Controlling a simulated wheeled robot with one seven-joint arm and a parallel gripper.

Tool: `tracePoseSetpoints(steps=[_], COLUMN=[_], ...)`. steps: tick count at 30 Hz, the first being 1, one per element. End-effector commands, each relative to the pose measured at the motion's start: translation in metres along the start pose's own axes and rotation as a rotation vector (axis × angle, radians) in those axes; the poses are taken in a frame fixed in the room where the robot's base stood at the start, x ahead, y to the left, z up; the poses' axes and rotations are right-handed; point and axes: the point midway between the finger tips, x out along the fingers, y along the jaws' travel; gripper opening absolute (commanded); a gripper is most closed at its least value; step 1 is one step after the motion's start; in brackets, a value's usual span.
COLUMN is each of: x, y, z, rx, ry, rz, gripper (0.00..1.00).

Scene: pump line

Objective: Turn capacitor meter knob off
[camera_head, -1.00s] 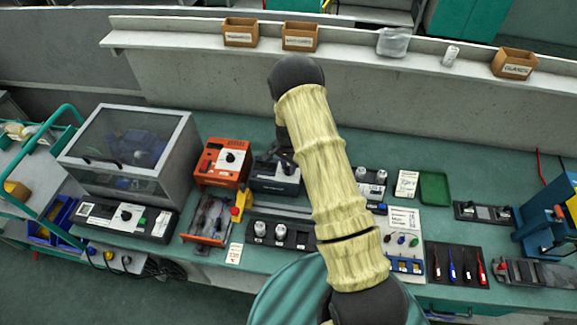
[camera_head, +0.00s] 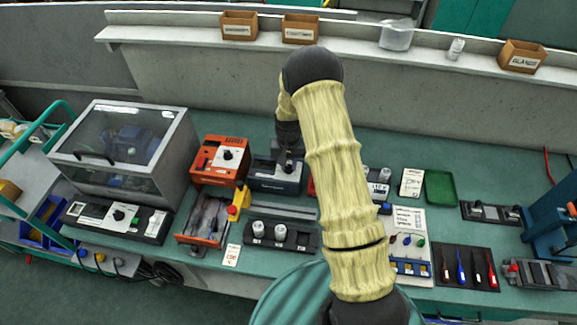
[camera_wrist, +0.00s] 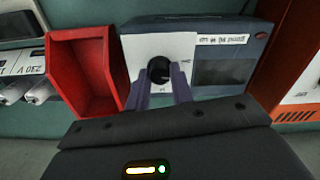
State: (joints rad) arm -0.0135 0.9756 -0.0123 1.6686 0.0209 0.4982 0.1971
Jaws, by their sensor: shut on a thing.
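The capacitor meter, a dark blue-grey box (camera_head: 264,179), stands on the bench right of the orange unit in the head view. In the wrist view the meter (camera_wrist: 252,38) shows a white dial plate, a dark display and an upside-down label. Its black round knob (camera_wrist: 159,67) sits on the white plate. My gripper (camera_wrist: 162,76) has its two purple-grey fingers on either side of the knob and is shut on it. In the head view my gripper (camera_head: 289,158) comes down onto the meter from above and hides the knob. The knob's exact pointer setting is unclear.
A red open bin (camera_wrist: 85,72) stands close beside the meter in the wrist view. The orange unit (camera_head: 211,172) stands close on the meter's other side. A black holder with white-topped parts (camera_head: 300,237) lies in front. My arm hides the bench to the right.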

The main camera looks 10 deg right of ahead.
Motion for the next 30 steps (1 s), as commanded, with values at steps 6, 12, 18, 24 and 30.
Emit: tracePoseSetpoints(steps=[6, 12, 18, 24, 30], x=[-0.0008, -0.0015, -0.0017, -0.0014, -0.0007], y=[-0.0004, -0.0003, -0.0003, -0.0003, -0.0002], z=[-0.0012, -0.0013, -0.0014, -0.0012, -0.0006], rx=[-0.076, -0.094, -0.094, -0.094, -0.093], ry=[0.004, 0.004, 0.004, 0.004, 0.002], rz=[-0.001, -0.001, -0.001, -0.001, -0.001], gripper=[0.0, 0.0, 0.0, 0.45, 0.45])
